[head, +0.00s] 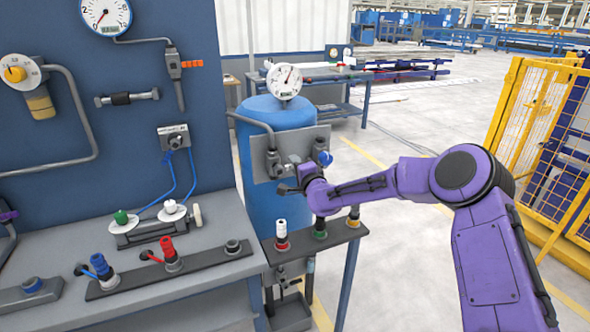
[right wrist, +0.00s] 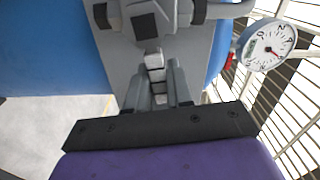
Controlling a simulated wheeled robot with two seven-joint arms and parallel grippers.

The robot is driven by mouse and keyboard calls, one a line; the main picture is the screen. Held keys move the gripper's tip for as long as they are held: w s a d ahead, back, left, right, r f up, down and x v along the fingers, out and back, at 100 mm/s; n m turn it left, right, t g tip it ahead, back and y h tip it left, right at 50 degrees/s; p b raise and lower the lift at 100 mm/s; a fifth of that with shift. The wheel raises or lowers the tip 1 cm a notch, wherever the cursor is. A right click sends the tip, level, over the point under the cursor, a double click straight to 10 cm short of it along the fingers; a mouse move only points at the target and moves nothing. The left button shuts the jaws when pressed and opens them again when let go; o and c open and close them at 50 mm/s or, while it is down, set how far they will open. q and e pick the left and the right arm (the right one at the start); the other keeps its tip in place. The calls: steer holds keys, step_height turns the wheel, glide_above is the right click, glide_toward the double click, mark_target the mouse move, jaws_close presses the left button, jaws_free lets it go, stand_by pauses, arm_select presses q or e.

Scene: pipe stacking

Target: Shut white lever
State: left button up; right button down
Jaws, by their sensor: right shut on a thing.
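The white lever (right wrist: 154,66) shows in the right wrist view as a pale, segmented handle on a grey valve body with dark fittings. My right gripper (right wrist: 154,92) is shut on it, its two grey fingers on either side of the handle. In the head view my right gripper (head: 287,180) is at the grey panel (head: 310,143) on the front of the blue tank (head: 272,200). There the gripper and wrist hide most of the lever.
A gauge (head: 284,81) tops the tank, with a blue knob (head: 325,158) right of the gripper. Below my forearm a small shelf (head: 335,234) carries white, green and yellow fittings. A workbench (head: 205,250) with coloured connectors stands left. A yellow fence (head: 530,125) is at right.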

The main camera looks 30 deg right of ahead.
steer(key=shift+f+m+b, duration=0.55)
steer(key=shift+m+b, duration=0.15)
steer(key=shift+m, duration=0.1)
steer(key=c, duration=1.1)
jaws_free()
steer(key=shift+s, duration=0.1)
steer(key=s+b, duration=0.1)
steer(key=s, duration=0.9)
steer(key=shift+s+a, duration=0.2)
steer(key=shift+a, duration=0.2)
